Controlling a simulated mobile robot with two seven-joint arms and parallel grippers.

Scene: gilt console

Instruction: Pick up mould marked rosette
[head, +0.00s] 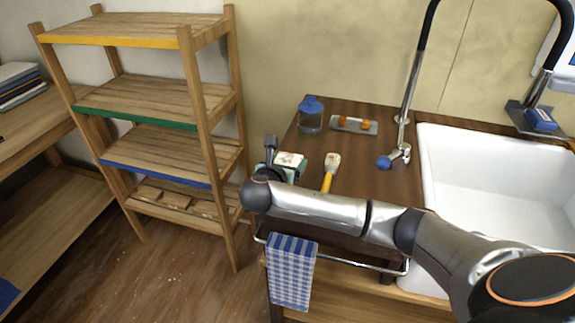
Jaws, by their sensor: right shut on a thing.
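My right arm reaches in from the right across the dark wooden worktop. My right gripper (274,168) is at the worktop's left end, partly hidden behind my own wrist. It is shut on a small pale block with greenish sides (291,159), which may be the mould. Any rosette mark on it is too small to read, and I cannot tell whether the block touches the worktop. Several flat wooden pieces (175,200) lie on the lowest shelf of the rack, with no readable marks. My left gripper is not in view.
A brush (331,171) lies just right of the block. A blue-topped jar (311,115) and a tray with orange items (353,125) stand behind. A tap and white sink (490,180) are at right. A checked towel (292,272) hangs in front. The shelf rack (190,85) stands left.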

